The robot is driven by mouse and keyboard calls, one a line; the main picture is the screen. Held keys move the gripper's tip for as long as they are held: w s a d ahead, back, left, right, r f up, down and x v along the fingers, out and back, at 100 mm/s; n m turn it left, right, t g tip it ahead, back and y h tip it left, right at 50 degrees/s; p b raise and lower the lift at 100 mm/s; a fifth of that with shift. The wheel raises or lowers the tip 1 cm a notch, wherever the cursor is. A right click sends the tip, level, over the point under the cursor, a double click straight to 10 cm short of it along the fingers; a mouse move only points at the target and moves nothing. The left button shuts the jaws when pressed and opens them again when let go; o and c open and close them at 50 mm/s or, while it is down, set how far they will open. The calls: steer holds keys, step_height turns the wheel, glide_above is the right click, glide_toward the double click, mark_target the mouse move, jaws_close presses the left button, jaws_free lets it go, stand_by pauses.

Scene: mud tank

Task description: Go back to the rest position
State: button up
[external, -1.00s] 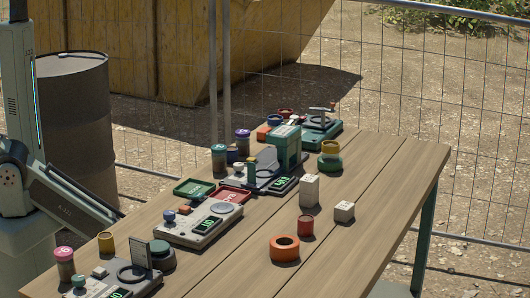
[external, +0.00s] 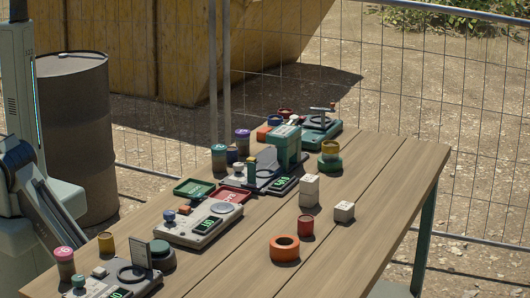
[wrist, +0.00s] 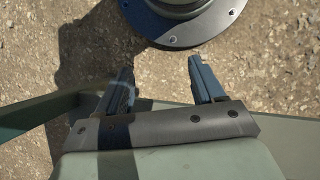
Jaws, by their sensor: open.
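My gripper (wrist: 161,82) shows in the wrist view with its two blue-grey fingers apart and nothing between them. It points down over bare gravel, close to a round grey flange. In the external view my arm is folded back at the left edge, clear of the table, and the gripper itself cannot be made out there.
The wooden table (external: 345,215) carries several scale-like devices, with a green box (external: 287,147) on the middle one. An orange ring (external: 284,248), a red cup (external: 305,225) and white blocks (external: 344,211) stand to the right. A dark barrel (external: 78,120) stands behind my arm.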

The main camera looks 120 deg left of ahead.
steer(key=s, duration=0.1)
steer(key=s+r+m+g+y, duration=0.1)
steer(key=s, duration=0.1)
steer(key=s+d+r+m, duration=0.1)
steer(key=s, duration=0.1)
steer(key=shift+s+r+y, duration=0.1)
steer(key=shift+r+y, duration=0.15)
steer(key=shift+y, duration=0.15)
stand_by(0.3)
